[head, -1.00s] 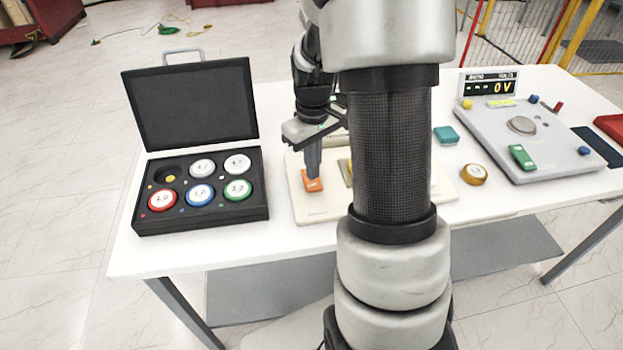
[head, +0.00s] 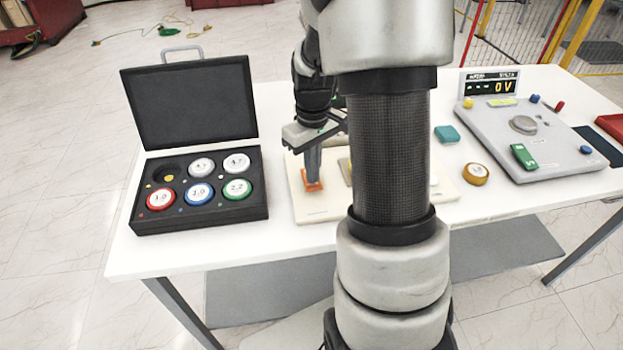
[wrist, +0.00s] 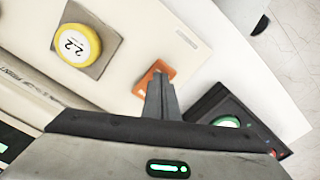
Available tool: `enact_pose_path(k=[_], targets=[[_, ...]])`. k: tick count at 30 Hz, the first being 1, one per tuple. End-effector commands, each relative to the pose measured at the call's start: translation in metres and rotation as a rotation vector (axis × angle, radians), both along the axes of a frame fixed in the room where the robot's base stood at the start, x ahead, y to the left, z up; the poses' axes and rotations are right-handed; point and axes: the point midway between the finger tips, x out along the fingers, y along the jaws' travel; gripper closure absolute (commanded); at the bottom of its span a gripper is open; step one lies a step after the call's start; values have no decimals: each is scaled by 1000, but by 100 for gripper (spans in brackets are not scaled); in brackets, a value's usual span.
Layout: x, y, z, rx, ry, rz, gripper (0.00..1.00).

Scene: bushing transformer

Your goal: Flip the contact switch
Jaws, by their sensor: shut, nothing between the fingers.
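An orange switch (head: 318,188) sits on the left part of the cream board (head: 315,214) on the white table. It also shows in the wrist view (wrist: 143,84), partly hidden behind the fingertips. My gripper (head: 312,181) points down with its fingers shut together and empty. Its tips are at the switch; in the wrist view the fingertips (wrist: 159,76) overlap its middle. I cannot tell how hard they touch or which way the switch is tipped. My arm hides the middle of the board in the head view.
A yellow-rimmed disc (wrist: 76,44) sits on the board. An open black case (head: 200,222) with several coloured discs stands at left. A loose yellow disc (head: 475,174) lies between.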

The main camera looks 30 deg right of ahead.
Motion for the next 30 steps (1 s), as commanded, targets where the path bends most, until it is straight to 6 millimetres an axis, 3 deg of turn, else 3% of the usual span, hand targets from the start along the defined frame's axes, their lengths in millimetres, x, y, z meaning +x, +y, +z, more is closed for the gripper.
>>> enact_pose_path(k=[30], targets=[[0,0,-10,0,-1,0,100]])
